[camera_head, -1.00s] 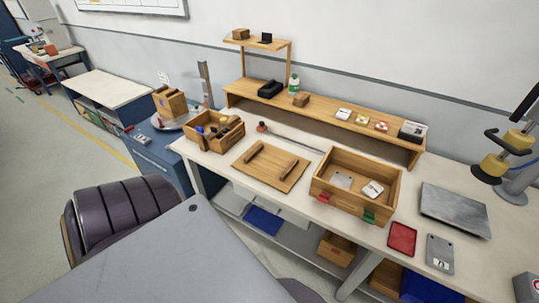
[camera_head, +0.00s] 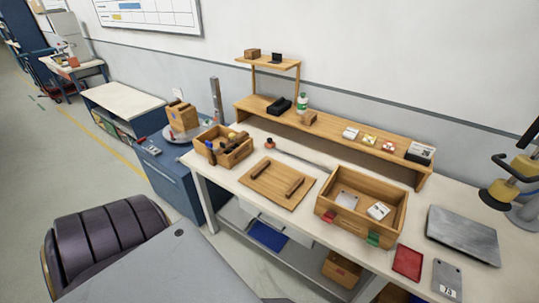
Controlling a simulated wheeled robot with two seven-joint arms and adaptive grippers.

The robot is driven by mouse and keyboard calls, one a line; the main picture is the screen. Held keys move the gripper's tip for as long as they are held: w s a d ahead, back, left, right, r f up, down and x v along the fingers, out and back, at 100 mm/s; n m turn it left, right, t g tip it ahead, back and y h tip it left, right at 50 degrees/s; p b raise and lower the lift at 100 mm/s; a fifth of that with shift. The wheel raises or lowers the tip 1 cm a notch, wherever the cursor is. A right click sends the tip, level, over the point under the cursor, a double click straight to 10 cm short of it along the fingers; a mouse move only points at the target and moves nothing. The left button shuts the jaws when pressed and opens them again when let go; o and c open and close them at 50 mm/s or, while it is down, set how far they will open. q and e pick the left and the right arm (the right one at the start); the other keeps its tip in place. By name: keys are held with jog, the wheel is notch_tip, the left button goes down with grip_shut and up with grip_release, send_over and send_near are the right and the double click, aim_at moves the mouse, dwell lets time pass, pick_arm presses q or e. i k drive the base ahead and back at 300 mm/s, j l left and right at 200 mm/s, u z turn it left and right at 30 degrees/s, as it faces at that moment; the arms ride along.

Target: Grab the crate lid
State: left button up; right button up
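The crate lid (camera_head: 265,192) is a flat square wooden board with two raised wooden bars. It lies flat on the white workbench (camera_head: 232,178), between the small tool box and the open crate. The wooden crate (camera_head: 333,213) stands open to the right of the lid. It has a red and a green tag on its front, and a grey card and a white item inside. Neither of my grippers shows in the head view.
A wooden tool box (camera_head: 238,156) sits left of the lid. A long shelf (camera_head: 320,126) runs behind. A red tray (camera_head: 408,262), a numbered grey card (camera_head: 447,279) and a grey plate (camera_head: 462,236) lie at the right.

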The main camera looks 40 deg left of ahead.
aim_at(284, 184)
jog(key=l+u, duration=0.1)
jog(key=u, duration=0.25)
jog(key=l+u, duration=0.15)
jog(key=u, duration=0.2)
